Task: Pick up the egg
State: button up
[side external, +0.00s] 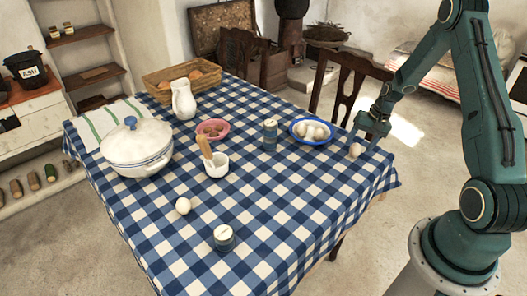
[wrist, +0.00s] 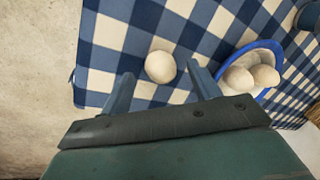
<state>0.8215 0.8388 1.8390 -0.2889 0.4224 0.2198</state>
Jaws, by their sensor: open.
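A pale pinkish egg (side external: 355,150) lies on the checked tablecloth near the table's right edge. In the wrist view the egg (wrist: 160,66) sits between and just beyond my two fingertips, with cloth showing around it. My gripper (side external: 366,139) is open and empty, pointing down close above and beside the egg. In the wrist view my gripper (wrist: 161,79) has its fingers well apart, one on each side of the egg. I cannot tell whether either finger touches it. Another egg, white (side external: 182,206), lies near the table's front left.
A blue-rimmed bowl of eggs (side external: 311,131) stands left of my gripper; in the wrist view the bowl (wrist: 279,50) is close to the right finger. A blue jar (side external: 270,134), a pink bowl (side external: 213,129) and a white pot (side external: 137,148) stand farther left. A chair (side external: 343,83) is behind.

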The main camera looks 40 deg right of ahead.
jog(key=shift+x, duration=1.15)
jog(key=c, duration=0.8)
